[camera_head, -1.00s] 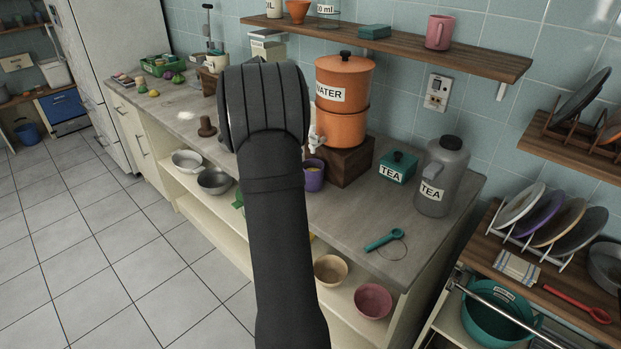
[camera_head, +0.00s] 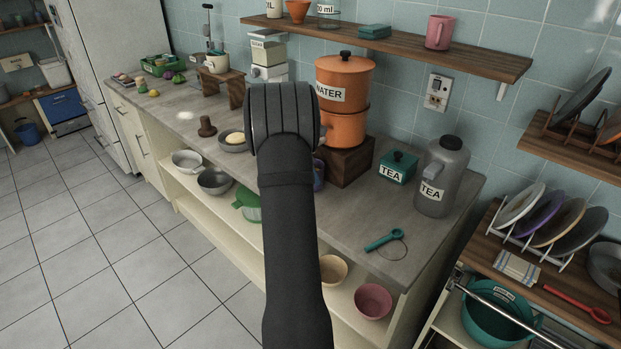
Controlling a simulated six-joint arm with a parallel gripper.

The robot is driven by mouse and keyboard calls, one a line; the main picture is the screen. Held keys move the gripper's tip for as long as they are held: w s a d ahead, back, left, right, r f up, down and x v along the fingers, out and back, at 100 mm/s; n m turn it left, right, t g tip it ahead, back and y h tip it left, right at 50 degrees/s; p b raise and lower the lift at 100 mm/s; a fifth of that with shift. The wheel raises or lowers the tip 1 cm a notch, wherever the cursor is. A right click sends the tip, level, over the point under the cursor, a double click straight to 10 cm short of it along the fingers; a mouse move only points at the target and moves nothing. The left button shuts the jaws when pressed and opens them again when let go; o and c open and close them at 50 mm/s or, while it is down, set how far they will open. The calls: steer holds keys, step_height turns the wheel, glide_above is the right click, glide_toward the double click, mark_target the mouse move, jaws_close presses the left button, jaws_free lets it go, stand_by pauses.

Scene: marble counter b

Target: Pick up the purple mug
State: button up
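The purple mug (camera_head: 319,176) stands on the grey counter beside the wooden block under the orange water dispenser. Only a thin strip of its right side shows. My dark arm covers the rest of it, so its handle and contents are hidden. My arm rises from the bottom of the picture and bends over in front of the dispenser. My gripper's fingers are hidden behind the arm, so I cannot see whether they touch the mug.
The orange water dispenser (camera_head: 343,86) stands on a wooden block (camera_head: 347,163) close behind the mug. A teal tea box (camera_head: 397,167) and a grey tea jug (camera_head: 440,178) stand to the right. A teal strainer (camera_head: 384,239) lies near the counter's front. A shelf (camera_head: 400,45) hangs above.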

steer(key=shift+d+f, duration=0.1)
steer(key=shift+f, duration=0.15)
steer(key=c, duration=1.5)
steer(key=shift+r, duration=0.2)
steer(key=shift+r, duration=1.35)
steer(key=s+a, duration=0.2)
steer(key=a, duration=0.3)
steer(key=s+a, duration=0.2)
steer(key=a, duration=0.4)
steer(key=s+a, duration=0.2)
steer(key=a, duration=0.3)
steer(key=shift+s+a+r, duration=0.15)
steer(key=shift+s+r, duration=0.1)
steer(key=shift+s, duration=0.1)
